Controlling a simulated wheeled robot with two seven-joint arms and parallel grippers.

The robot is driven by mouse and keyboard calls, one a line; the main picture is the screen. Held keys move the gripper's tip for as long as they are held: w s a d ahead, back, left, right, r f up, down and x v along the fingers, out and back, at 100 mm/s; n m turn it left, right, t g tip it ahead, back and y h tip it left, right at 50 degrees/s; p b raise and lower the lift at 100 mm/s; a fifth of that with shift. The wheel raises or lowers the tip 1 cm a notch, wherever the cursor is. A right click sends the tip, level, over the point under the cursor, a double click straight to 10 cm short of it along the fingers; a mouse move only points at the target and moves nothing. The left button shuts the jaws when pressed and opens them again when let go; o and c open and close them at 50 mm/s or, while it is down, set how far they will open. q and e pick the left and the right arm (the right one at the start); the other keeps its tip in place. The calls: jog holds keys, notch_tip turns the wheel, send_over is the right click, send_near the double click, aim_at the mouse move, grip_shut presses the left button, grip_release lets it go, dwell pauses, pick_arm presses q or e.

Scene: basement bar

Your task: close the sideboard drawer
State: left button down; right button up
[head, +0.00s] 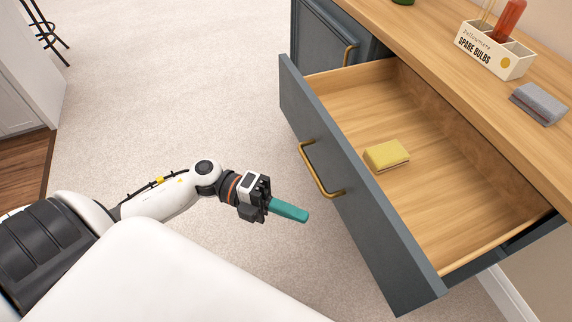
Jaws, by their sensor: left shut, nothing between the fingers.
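The sideboard (460,70) has a wooden top and dark blue-grey fronts. Its drawer (465,215) is pulled well out, with a bare wood inside. The drawer front (365,205) carries a brass bar handle (325,178). A yellow sponge (387,155) lies in the drawer. My left gripper (303,214) is shut and empty, its teal fingers pointing right towards the drawer front. In the picture it is left of the front and below the handle, seemingly apart from both. My right gripper is not in view.
On the sideboard top stand a white "spare bulbs" box (490,58) and a grey block-like item (538,103). A closed cupboard door (325,42) is beyond the drawer. Open carpet (180,90) lies left of the drawer. A stool (47,30) stands far left.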

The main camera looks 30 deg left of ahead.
pick_arm(q)
jog(key=w+d, duration=0.1)
jog(key=d, duration=0.1)
jog(key=w+d, duration=0.1)
jog(key=d, duration=0.1)
jog(key=w+d, duration=0.1)
jog(key=d, duration=0.2)
jog(key=shift+w+d, duration=0.35)
jog(key=shift+w, duration=0.05)
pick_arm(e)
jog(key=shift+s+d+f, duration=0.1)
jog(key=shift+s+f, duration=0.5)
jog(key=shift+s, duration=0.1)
